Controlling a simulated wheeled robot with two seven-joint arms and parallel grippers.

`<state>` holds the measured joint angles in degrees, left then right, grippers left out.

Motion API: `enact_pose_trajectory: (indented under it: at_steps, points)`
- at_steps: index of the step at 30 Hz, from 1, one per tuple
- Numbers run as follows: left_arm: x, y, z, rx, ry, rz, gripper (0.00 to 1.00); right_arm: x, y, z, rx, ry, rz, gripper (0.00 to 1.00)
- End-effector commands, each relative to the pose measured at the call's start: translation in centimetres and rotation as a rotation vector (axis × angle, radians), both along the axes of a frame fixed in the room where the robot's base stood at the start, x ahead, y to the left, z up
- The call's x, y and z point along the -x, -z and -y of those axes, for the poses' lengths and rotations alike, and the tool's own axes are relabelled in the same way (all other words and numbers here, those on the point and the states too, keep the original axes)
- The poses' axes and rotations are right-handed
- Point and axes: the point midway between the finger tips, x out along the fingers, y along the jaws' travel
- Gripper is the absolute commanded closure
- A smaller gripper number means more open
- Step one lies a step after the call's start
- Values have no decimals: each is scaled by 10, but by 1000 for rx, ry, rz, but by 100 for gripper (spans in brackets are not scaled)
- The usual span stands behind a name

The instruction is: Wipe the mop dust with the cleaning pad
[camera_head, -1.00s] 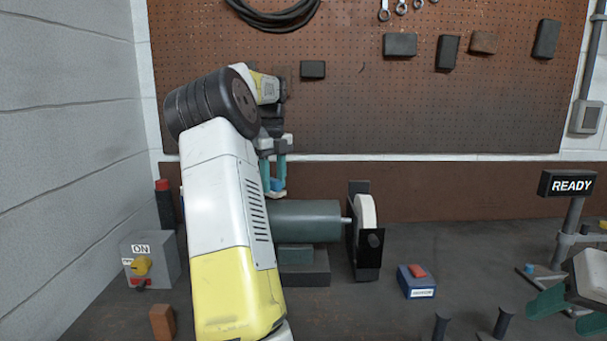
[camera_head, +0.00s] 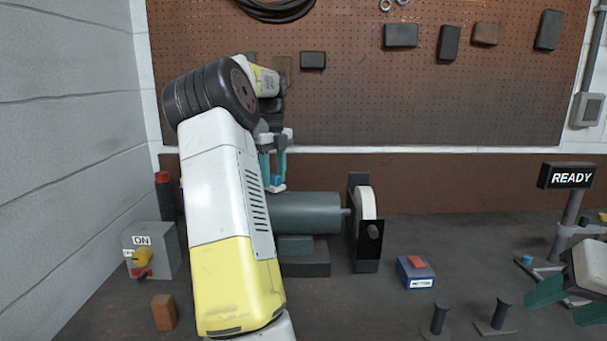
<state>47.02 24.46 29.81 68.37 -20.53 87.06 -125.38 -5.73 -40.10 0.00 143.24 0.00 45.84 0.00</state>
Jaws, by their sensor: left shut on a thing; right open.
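My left gripper (camera_head: 273,170) points down above the back of the bench, behind the dark green motor (camera_head: 306,213). It is shut on a small blue and white piece (camera_head: 278,182), which looks like the cleaning pad. My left arm hides part of the motor and the area around it. The pale mop wheel (camera_head: 366,203) sits at the motor's right end in a dark guard, to the right of the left gripper and apart from it. I cannot make out dust. My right gripper (camera_head: 562,300) is open and empty at the right edge, its green fingers spread.
A grey switch box (camera_head: 165,258) marked ON and a brown block (camera_head: 163,312) are at left. A blue box (camera_head: 415,271) with a red top lies right of the wheel. Two dark posts (camera_head: 438,318) stand in front. A READY sign (camera_head: 567,176) stands at right.

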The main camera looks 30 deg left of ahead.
Motion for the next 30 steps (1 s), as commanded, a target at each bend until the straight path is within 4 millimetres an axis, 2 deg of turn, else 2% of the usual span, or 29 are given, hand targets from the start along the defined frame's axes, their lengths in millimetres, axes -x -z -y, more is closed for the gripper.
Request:
enact_pose_trajectory:
  at_steps: [23,30]
  points:
    - [0,13,0,-1,0,1,93,0,0,0,0,0,0,49]
    - [-7,13,13,0,2,1,93,0,0,0,0,0,0,49]
